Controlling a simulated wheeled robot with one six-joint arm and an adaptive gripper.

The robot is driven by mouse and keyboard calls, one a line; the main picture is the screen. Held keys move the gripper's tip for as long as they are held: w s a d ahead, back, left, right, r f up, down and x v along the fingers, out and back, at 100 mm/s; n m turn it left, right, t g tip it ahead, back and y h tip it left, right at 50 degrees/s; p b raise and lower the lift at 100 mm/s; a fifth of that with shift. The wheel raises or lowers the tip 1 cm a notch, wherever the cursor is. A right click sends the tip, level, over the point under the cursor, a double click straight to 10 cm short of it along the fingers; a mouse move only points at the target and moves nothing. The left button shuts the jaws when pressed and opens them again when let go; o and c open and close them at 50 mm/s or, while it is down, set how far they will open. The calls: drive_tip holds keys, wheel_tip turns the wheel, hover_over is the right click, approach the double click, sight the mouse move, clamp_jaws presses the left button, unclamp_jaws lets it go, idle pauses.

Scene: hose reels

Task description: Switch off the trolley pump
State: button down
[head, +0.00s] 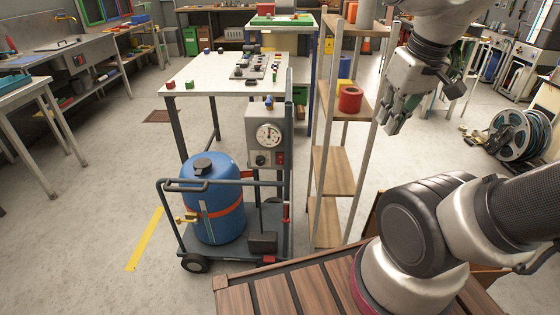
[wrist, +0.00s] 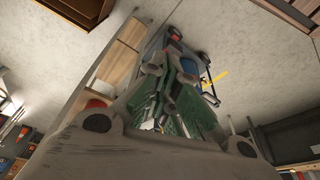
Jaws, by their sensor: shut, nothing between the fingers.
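A trolley (head: 262,258) stands on the floor in the middle of the head view. It carries a blue tank (head: 222,225) with an orange strap and a grey pump box (head: 256,122) on a post. The box has a round white dial (head: 268,136), a dark knob below it and a small red switch (head: 280,157) at its lower right. The switch's position is too small to tell. My gripper (head: 392,128) is shut and empty, to the right of the box and beyond a shelf rack. The trolley and its blue tank (wrist: 203,57) also show in the wrist view.
A wooden shelf rack (head: 333,160) with a red roll (head: 350,99) stands between my gripper and the trolley. A white table (head: 215,72) with small parts is behind the trolley. A slatted wooden top (head: 290,292) lies in front. Floor at left is open.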

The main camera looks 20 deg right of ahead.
drive_tip(key=w+f+n+g+h, duration=0.1)
drive_tip(key=w+f+n+h, duration=0.2)
drive_tip(key=w+f+n, duration=0.6)
drive_tip(key=w+f+n+h, duration=0.3)
drive_tip(key=w+f+n, duration=0.3)
drive_tip(key=w, duration=0.4)
drive_tip(key=w+a+f+n+t+y, duration=0.1)
drive_tip(key=w+a+f+n+y, duration=0.1)
drive_tip(key=a+n, duration=0.6)
drive_tip(key=w+a+f+n+t+y, duration=0.1)
drive_tip(key=w+a+f+n, duration=0.3)
drive_tip(key=a+n, duration=0.4)
drive_tip(key=shift+w+f+n+y, duration=0.2)
drive_tip(key=shift+f+n+y, duration=0.2)
drive_tip(key=shift+f+y, duration=0.35)
drive_tip(key=shift+d, duration=0.1)
